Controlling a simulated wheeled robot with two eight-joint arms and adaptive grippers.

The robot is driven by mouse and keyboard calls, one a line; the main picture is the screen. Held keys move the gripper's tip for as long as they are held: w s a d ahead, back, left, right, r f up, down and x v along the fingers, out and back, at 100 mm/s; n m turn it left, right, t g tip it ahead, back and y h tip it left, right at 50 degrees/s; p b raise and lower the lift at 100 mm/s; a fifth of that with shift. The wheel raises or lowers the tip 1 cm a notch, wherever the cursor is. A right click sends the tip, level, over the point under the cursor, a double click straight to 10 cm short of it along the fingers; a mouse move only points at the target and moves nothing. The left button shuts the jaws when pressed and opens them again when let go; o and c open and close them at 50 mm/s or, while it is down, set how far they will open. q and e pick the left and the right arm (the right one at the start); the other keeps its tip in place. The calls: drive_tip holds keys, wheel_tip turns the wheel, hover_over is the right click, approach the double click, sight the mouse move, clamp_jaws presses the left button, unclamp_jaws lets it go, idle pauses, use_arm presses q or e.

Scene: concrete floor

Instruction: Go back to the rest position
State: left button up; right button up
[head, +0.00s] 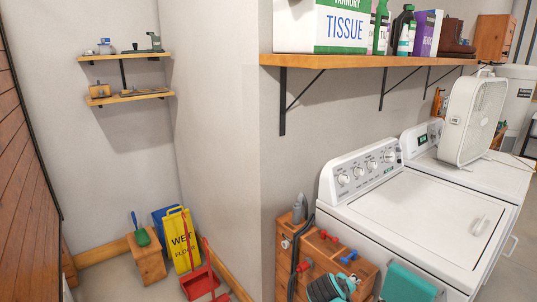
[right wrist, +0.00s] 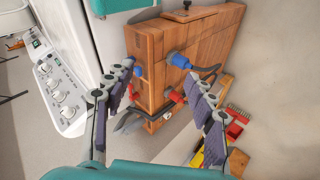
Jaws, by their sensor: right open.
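My right gripper (right wrist: 160,70) is open in the right wrist view, with its two grey, padded fingers spread apart. Nothing is held between them. Beyond the fingers is a wooden cabinet (right wrist: 205,38) with blue and red fittings; whether a fingertip touches it I cannot tell. The same cabinet (head: 318,243) stands at the lower middle of the head view, left of the washer. My left gripper is in neither view.
A white washer (head: 425,215) fills the right, with a box fan (head: 472,120) behind. A long wooden shelf (head: 350,61) holding boxes and bottles overhangs it.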

drive_tip(key=s+a+m+y, duration=0.2)
drive_tip(key=s+m, duration=0.1)
drive_tip(key=s, duration=0.7)
drive_tip(key=s+a+r+m+y, duration=0.1)
drive_tip(key=s+a+m+y, duration=0.1)
drive_tip(key=s, duration=0.9)
drive_tip(key=shift+s+a+r+m+y, duration=0.2)
drive_tip(key=shift+s+a+m+y, duration=0.1)
drive_tip(key=shift+m+y, duration=0.35)
